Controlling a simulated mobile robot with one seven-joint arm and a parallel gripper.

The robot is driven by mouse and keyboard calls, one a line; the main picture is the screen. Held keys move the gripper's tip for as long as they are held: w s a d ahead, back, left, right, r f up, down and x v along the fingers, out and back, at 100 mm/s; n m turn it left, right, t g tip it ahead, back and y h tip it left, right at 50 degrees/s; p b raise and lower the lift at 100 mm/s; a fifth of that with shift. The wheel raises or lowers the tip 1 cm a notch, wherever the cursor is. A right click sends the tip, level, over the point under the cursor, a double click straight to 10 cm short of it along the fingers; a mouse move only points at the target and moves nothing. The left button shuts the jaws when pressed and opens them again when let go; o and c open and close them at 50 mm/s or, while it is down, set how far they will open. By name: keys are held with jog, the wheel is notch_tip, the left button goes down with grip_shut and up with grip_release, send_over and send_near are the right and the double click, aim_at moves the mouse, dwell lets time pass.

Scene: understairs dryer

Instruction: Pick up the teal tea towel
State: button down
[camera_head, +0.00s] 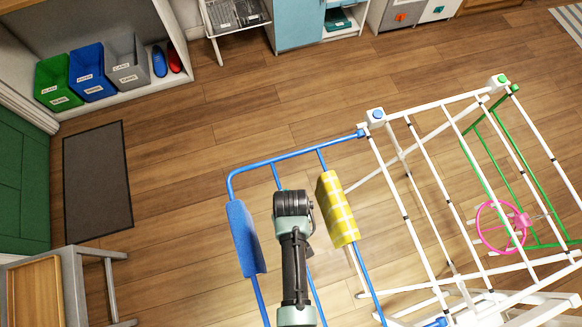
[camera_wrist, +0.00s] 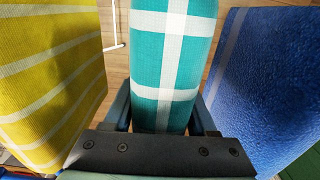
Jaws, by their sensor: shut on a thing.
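The teal tea towel (camera_wrist: 160,60) with white stripes fills the middle of the wrist view, between a yellow towel and a blue towel. My gripper (camera_wrist: 161,118) is shut on it, with one finger on either side. In the head view my gripper (camera_head: 293,203) is over the rack's blue wing and hides the teal tea towel. Whether the towel still rests on a rail cannot be told. The yellow striped towel (camera_head: 338,208) hangs just right of my gripper, and the blue towel (camera_head: 245,238) just left. They also show in the wrist view, yellow (camera_wrist: 50,75) and blue (camera_wrist: 265,85).
The white drying rack (camera_head: 410,190) spreads to the right, with a pink hoop (camera_head: 502,226) on it. Labelled bins (camera_head: 88,72) and shoes (camera_head: 167,60) stand in a back-left alcove. A dark mat (camera_head: 97,185) lies left. The wooden floor between is clear.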

jog(key=shift+r, duration=0.1)
notch_tip(320, 180, up, 18)
dwell(0.7)
jog(key=shift+r+p, duration=0.4)
jog(key=shift+p, duration=0.6)
